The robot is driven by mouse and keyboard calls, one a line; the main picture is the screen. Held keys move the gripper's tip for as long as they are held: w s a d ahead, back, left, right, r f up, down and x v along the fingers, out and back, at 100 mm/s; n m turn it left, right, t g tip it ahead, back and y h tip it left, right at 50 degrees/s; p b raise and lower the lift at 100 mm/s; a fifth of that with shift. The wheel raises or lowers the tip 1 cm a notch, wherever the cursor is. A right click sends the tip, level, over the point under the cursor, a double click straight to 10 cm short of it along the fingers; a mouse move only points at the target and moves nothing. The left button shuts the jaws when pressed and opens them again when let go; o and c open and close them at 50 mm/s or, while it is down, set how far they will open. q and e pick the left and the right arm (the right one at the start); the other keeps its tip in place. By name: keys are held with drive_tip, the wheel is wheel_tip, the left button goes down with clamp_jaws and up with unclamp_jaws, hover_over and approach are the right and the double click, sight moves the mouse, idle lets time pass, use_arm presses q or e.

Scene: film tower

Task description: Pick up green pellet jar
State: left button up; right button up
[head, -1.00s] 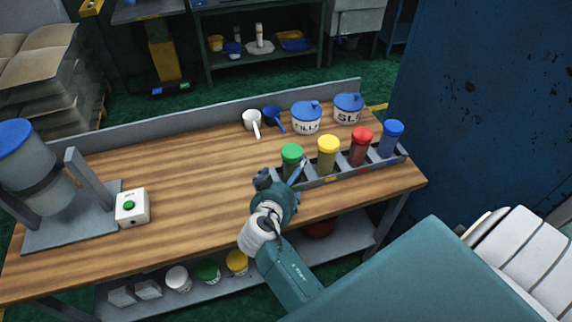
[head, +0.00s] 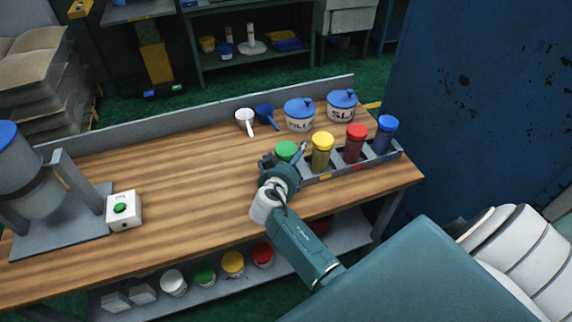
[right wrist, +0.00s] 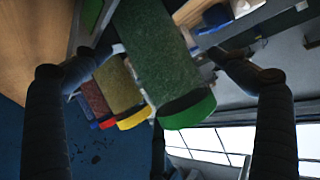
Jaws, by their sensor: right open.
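The green pellet jar (head: 286,149) stands at the left end of the grey rack (head: 350,171) on the wooden bench. Its green lid shows in the head view, and my right gripper (head: 283,163) hides most of its body. In the right wrist view the jar (right wrist: 152,50) is large, with a green lid and speckled green contents. It lies between the two spread fingers of my open right gripper (right wrist: 163,56). I cannot tell whether either finger touches it. My left gripper is not in view.
Yellow (head: 321,155), red (head: 355,146) and blue (head: 385,136) jars stand in the rack to the right. A button box (head: 124,210) sits left; the bench middle is clear.

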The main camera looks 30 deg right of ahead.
drive_tip(key=shift+s+a+r, duration=0.1)
drive_tip(key=shift+a, duration=0.05)
drive_tip(key=shift+c, duration=1)
drive_tip(key=c, duration=1.3)
drive_tip(key=shift+c, duration=0.2)
